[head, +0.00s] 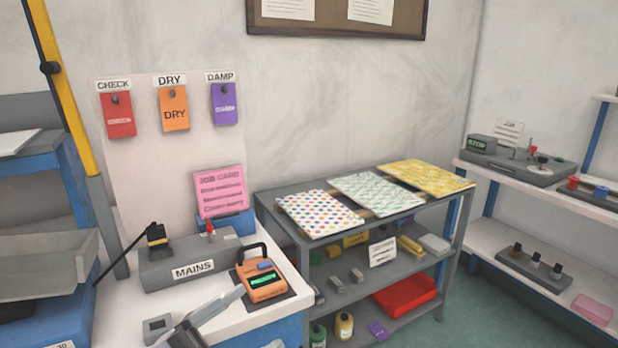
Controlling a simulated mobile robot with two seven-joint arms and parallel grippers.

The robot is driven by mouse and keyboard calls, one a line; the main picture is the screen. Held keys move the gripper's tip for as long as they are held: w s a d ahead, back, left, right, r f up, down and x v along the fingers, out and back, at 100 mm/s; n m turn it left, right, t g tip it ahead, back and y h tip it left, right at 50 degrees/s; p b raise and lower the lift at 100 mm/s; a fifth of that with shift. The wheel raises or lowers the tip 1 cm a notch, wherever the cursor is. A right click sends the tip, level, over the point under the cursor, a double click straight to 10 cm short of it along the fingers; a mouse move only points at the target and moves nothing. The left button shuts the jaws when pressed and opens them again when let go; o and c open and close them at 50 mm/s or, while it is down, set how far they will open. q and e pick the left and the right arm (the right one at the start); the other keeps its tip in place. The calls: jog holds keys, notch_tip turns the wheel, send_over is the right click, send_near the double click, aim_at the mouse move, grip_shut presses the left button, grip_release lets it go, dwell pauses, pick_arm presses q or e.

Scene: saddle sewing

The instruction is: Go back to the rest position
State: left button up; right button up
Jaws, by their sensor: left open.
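My left gripper (205,317) is low in the head view, over the front of the white bench (125,318). It shows as pale grey and dark parts cut off by the bottom edge. It is open, with nothing seen in it. An orange handheld meter (266,284) with a green screen and black handle lies just right of and beyond it. A grey box marked MAINS (190,267) stands behind. My right gripper is not in view.
A grey shelf rack (288,226) holds three patterned sheets on top, with a red tray (405,295) below. Red, orange and purple tags hang on the wall board. A blue holder (232,222) carries a pink job card (220,191). White shelves (480,180) stand right. Green floor is open between.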

pick_arm(q)
jog(key=a+f+n+t+y, duration=0.4)
jog(key=f+n+y, duration=0.3)
jog(key=f+n, duration=0.1)
jog(key=a+f+n+t+y, duration=0.3)
jog(key=a+f+n+y, duration=0.1)
jog(key=f+n+y, duration=0.35)
jog(key=s+a+f+n+g+y, duration=0.2)
jog(key=s+f+n+g, duration=0.1)
jog(key=s+f, duration=0.3)
jog(key=s+a+f+n+g+y+p, duration=0.1)
jog(key=s+a+f+n+g+y, duration=0.1)
jog(key=s+f, duration=0.3)
notch_tip(320, 180, down, 4)
jog(key=shift+s+f+n+g, duration=0.1)
jog(key=shift+s+n+g, duration=0.3)
jog(key=shift+n+g, duration=0.35)
jog(key=shift+c, duration=0.3)
